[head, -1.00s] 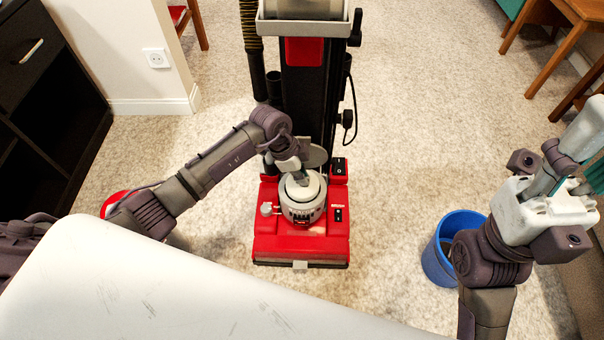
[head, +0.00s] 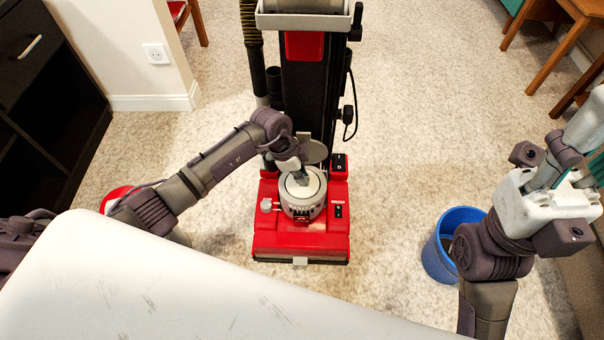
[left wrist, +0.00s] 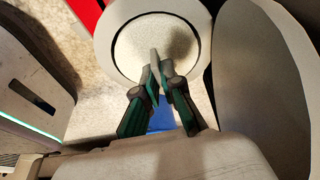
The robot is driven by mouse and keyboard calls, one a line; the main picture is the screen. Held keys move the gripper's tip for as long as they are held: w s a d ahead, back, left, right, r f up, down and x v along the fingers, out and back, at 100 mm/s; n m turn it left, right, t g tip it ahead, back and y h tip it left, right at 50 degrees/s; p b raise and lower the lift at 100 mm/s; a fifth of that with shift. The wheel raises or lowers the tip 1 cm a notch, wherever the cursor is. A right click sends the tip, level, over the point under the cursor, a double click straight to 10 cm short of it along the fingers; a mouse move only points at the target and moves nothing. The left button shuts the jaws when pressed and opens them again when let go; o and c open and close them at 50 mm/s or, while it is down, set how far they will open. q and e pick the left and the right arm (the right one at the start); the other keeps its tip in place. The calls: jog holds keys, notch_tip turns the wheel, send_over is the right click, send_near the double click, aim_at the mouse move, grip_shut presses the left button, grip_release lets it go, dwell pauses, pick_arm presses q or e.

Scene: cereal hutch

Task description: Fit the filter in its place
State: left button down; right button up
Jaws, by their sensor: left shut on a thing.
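The filter (head: 312,187) is a white round disc at the mouth of the round grey housing (head: 302,212) on the red vacuum head. In the left wrist view the filter (left wrist: 130,48) lies inside a pale ring with a thin dark gap around it. My left gripper (head: 300,180) is above it, its fingertips (left wrist: 158,72) shut on a thin pale tab over the disc. Whether the filter is fully seated I cannot tell. The grey round lid (head: 316,152) stands open behind; it fills the right of the left wrist view (left wrist: 262,95). My right gripper (head: 560,185) is off right, its jaws unclear.
The vacuum's dark upright body (head: 307,100) rises behind the housing. A blue bin (head: 440,262) stands on the carpet at right. A dark cabinet (head: 40,110) is at left and wooden furniture at upper right. Open carpet lies between the vacuum and the bin.

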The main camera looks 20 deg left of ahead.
pick_arm(q)
jog(key=c, duration=1.2)
grip_release()
jog(key=shift+c, duration=0.2)
jog(key=shift+r, duration=0.15)
jog(key=w+v, duration=0.1)
jog(key=v, duration=1)
jog(key=shift+s+a+r, duration=0.15)
jog(key=shift+s+r, duration=0.25)
jog(key=shift+s, duration=0.1)
